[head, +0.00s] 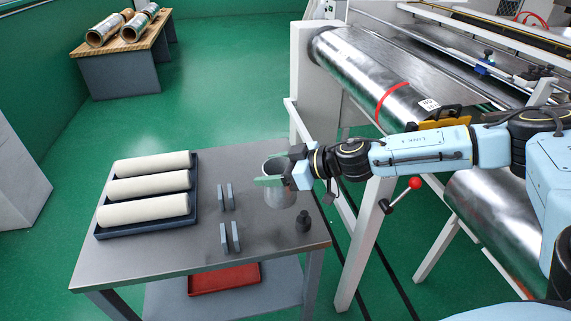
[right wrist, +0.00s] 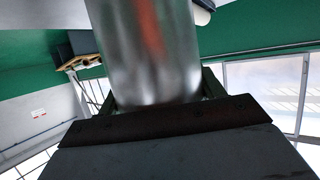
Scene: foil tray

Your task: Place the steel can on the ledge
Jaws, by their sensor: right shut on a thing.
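The steel can (head: 281,196) is a shiny grey cylinder at the right side of the grey table in the head view. My right gripper (head: 271,178) reaches in from the right and is shut around the can near its upper part. The can looks upright; I cannot tell whether its base touches the tabletop. In the right wrist view the can (right wrist: 152,55) fills the upper middle, between the fingers, with a blurred reddish reflection on it. I cannot tell for certain which surface is the ledge. My left gripper is out of view.
On the table (head: 172,257) are a dark tray (head: 150,231) with cream rolls, upright grey plates (head: 230,237) and a small black object (head: 303,221). A red tray (head: 224,279) lies on the lower shelf. A machine with steel rollers (head: 352,68) and a red-knobbed lever (head: 415,183) stands right.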

